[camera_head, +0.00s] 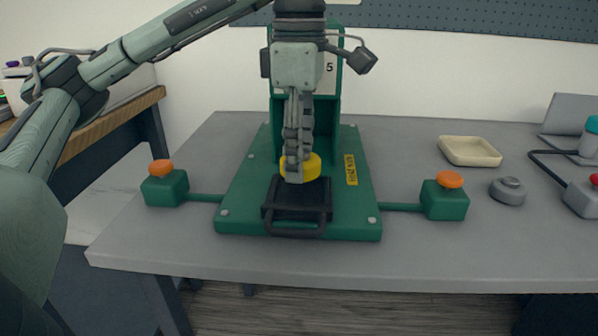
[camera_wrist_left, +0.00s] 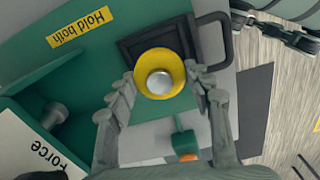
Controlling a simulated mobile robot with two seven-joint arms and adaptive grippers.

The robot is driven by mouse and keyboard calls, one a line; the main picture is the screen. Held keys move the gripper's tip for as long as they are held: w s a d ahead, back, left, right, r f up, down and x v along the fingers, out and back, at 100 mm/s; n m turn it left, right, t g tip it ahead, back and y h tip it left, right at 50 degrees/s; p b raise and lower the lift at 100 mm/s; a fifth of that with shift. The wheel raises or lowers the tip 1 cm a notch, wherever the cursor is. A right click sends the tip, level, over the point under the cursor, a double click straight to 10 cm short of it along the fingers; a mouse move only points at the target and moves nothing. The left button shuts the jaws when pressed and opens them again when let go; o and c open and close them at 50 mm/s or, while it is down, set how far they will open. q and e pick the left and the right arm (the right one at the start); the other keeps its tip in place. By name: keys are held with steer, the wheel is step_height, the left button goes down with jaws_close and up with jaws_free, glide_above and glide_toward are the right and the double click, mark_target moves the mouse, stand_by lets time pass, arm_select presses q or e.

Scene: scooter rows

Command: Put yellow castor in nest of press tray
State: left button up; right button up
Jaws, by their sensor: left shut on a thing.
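The yellow castor (camera_head: 311,168) is a yellow ring with a silver-grey centre; it also shows in the left wrist view (camera_wrist_left: 160,57). My left gripper (camera_head: 293,172) points down and is shut on the castor, with a finger on each side of it. The press tray (camera_head: 297,213) is black with a front handle and lies on the green press base. In the left wrist view the tray (camera_wrist_left: 130,46) lies beneath the castor. The castor hides the nest, and I cannot tell whether it touches the tray.
The green press (camera_head: 240,200) stands on the grey table, with its column behind the gripper. Green button boxes with orange tops stand left (camera_head: 165,187) and right (camera_head: 445,198). A cream dish (camera_head: 469,151) and a grey puck (camera_head: 508,190) lie further right.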

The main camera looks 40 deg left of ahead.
arm_select(q)
step_height(320, 180, down, 3)
arm_select(e)
steer(key=shift+s+r, duration=0.1)
steer(key=shift+r, duration=0.05)
arm_select(q)
steer(key=shift+f, duration=0.1)
steer(key=o, duration=1.2)
arm_select(e)
steer(key=shift+w+a+r+t, duration=0.3)
steer(key=shift+w+a, duration=0.2)
steer(key=shift+w, duration=0.1)
steer(key=shift+d, duration=0.1)
